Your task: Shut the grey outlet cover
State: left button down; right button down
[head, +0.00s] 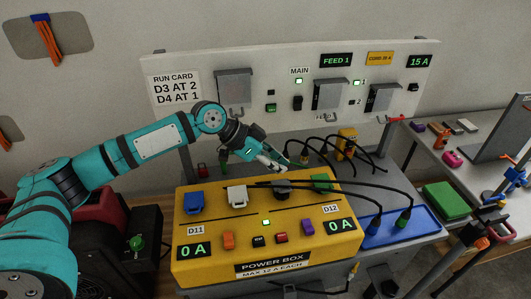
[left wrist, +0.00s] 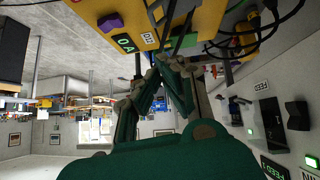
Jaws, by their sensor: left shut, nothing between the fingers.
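On the yellow power box (head: 190,226) is a row of outlet covers: a blue one (head: 194,203), a pale grey-white one (head: 237,196), a dark grey one (head: 282,188) and a green one (head: 322,182). Black cables pass by the dark grey cover, and I cannot tell how far open it is. My left gripper (head: 279,165) is shut and empty, just behind and above the box's back edge near the dark grey cover. In the left wrist view the closed fingers (left wrist: 172,72) are beside the yellow box (left wrist: 92,12). My right gripper is not in view.
Black cables arch behind the box and cross its top to plugs (head: 403,220) on a blue tray (head: 420,238). A white upright panel (head: 225,64) with grey flaps and switches stands behind.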

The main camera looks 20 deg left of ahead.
aim_at(284, 191)
pick_arm(q)
jog(key=f, duration=0.1)
jog(key=d+f+p, duration=0.1)
jog(key=f, duration=0.1)
jog(key=d+f, duration=0.1)
jog(key=shift+w+f+p, duration=0.25)
jog(key=shift+f+p, duration=0.1)
jog(key=shift+f, duration=0.6)
jog(key=shift+s+d, duration=0.1)
